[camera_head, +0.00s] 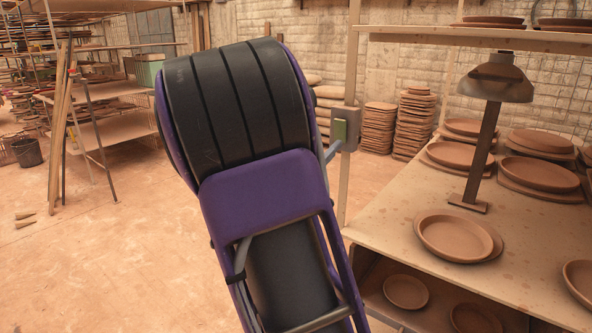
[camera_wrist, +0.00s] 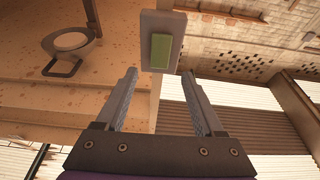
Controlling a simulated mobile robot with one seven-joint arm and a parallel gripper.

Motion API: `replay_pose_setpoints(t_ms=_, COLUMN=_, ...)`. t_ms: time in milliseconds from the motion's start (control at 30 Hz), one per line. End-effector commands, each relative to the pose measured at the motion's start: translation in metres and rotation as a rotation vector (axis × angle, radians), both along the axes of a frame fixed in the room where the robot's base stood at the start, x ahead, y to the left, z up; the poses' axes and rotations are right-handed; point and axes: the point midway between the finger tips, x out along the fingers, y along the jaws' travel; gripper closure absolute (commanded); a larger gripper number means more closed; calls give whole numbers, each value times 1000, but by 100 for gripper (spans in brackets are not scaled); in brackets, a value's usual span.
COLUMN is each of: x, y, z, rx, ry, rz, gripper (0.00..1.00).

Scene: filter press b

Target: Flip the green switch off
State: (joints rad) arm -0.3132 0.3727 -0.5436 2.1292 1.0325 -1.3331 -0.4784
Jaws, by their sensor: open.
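The green switch (camera_wrist: 160,51) is a green rectangle on a pale grey plate (camera_wrist: 174,24) in the wrist view. In the head view the switch (camera_head: 340,130) shows on a box fixed to an upright post, just right of my arm. My gripper (camera_wrist: 159,76) is open and empty. Its two fingers point toward the switch plate, with the green part between and a little beyond the fingertips. In the head view my purple and black arm hides most of the gripper. I cannot tell whether the fingers touch the plate.
The post (camera_head: 349,190) stands at the corner of a wooden work table (camera_head: 385,210) on the right. The table holds clay plates (camera_head: 458,237) and a brown lamp (camera_head: 487,120). A shelf (camera_head: 450,36) runs above it. The floor (camera_head: 110,260) on the left is mostly clear.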

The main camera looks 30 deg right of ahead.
Motion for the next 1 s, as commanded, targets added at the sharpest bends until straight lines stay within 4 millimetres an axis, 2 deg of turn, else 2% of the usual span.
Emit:
replay_pose_setpoints(t_ms=33, x=-3, y=13, z=-4, rx=2, ry=1, rz=6, gripper=30)
replay_pose_setpoints(t_ms=200, x=-19, y=50, z=-16, rx=1, ry=2, rz=5, gripper=30)
replay_pose_setpoints(t_ms=433, x=-35, y=87, z=-28, rx=1, ry=0, rz=3, gripper=30)
replay_pose_setpoints(t_ms=633, x=-41, y=100, z=-33, rx=0, ry=-1, rz=1, gripper=30)
replay_pose_setpoints(t_ms=1000, x=-42, y=101, z=-33, rx=0, ry=0, rz=-1, gripper=30)
